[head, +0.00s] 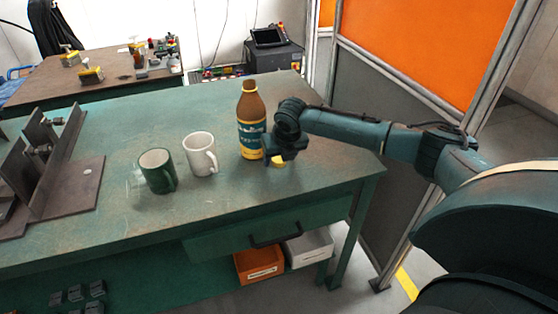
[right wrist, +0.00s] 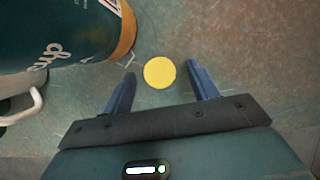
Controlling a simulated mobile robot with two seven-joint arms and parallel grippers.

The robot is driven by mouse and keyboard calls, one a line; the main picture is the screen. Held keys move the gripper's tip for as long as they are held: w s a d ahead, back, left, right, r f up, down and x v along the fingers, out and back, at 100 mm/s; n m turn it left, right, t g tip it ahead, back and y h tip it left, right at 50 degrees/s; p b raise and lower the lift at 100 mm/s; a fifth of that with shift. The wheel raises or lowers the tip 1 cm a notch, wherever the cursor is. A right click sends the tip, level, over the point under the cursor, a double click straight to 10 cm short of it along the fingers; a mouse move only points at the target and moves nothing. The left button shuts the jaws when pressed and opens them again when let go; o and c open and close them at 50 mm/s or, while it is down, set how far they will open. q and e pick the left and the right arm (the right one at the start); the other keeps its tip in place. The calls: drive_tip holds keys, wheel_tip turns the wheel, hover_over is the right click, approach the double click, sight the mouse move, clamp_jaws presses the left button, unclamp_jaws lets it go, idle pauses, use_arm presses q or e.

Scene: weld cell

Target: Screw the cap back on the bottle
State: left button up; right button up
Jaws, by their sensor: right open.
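The brown bottle (head: 251,120) with a blue and yellow label stands upright on the green workbench, and its lower part shows at the upper left of the right wrist view (right wrist: 60,32). The yellow cap (head: 279,161) lies on the bench just right of the bottle's base. In the right wrist view the cap (right wrist: 159,72) sits between the tips of my open right gripper (right wrist: 160,82), with a gap on both sides. In the head view my right gripper (head: 280,153) is right above the cap and partly hides it. My left gripper is not in view.
A dark metal fixture (head: 65,170) is at the bench's left. An orange screen (head: 420,45) rises behind my right arm. The front right bench top is clear.

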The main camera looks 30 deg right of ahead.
sight(280, 161)
drive_tip(key=shift+c, duration=0.5)
drive_tip(key=c, duration=0.9)
drive_tip(key=shift+c, duration=0.2)
wheel_tip(280, 161, up, 10)
drive_tip(key=shift+p, duration=0.4)
